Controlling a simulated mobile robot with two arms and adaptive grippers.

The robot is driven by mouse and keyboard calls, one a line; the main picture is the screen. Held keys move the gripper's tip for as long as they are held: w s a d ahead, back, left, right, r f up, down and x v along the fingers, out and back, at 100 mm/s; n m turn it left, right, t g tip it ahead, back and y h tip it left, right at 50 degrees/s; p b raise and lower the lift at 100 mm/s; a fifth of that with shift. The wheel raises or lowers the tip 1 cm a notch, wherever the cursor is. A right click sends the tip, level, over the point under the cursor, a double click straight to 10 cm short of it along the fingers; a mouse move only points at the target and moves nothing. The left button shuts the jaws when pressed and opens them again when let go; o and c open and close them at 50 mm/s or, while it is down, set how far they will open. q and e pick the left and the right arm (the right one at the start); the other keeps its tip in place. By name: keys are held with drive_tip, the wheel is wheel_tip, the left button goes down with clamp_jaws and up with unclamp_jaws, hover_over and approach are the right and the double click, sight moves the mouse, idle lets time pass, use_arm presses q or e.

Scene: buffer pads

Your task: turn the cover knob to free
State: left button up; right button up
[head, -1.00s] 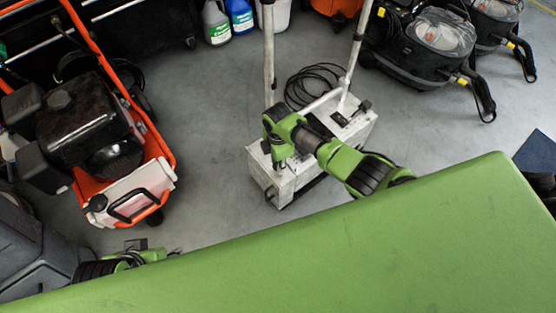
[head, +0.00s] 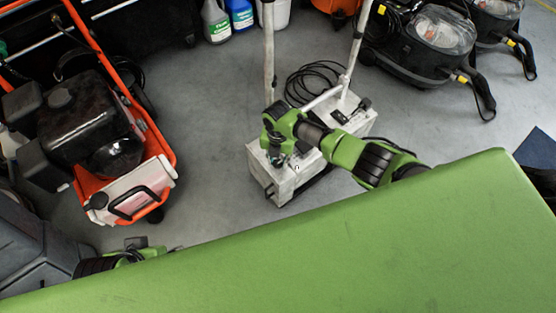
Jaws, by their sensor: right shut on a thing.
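A white box-shaped machine (head: 288,182) with an upright tubular handle stands on the grey floor at the centre of the head view. My right gripper (head: 277,158) reaches down to the near left part of its top. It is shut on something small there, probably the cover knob. The knob itself is hidden behind the gripper and wrist, so its angle cannot be made out. Of my left arm, only a green and black part shows at the lower left, and its gripper is not visible.
An orange-framed machine with a black tank (head: 85,115) stands at left. Black vacuum machines (head: 425,45) stand at upper right. Bottles (head: 240,15) and a white bucket are at the back. A coiled black cable (head: 312,82) lies behind the white machine. My green body covers the foreground.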

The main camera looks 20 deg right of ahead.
sight(278, 163)
drive_tip(key=shift+n, duration=0.7)
drive_tip(key=o, duration=1.1)
drive_tip(key=shift+r, duration=0.15)
wheel_tip(278, 163, up, 12)
drive_tip(key=shift+f, duration=0.15)
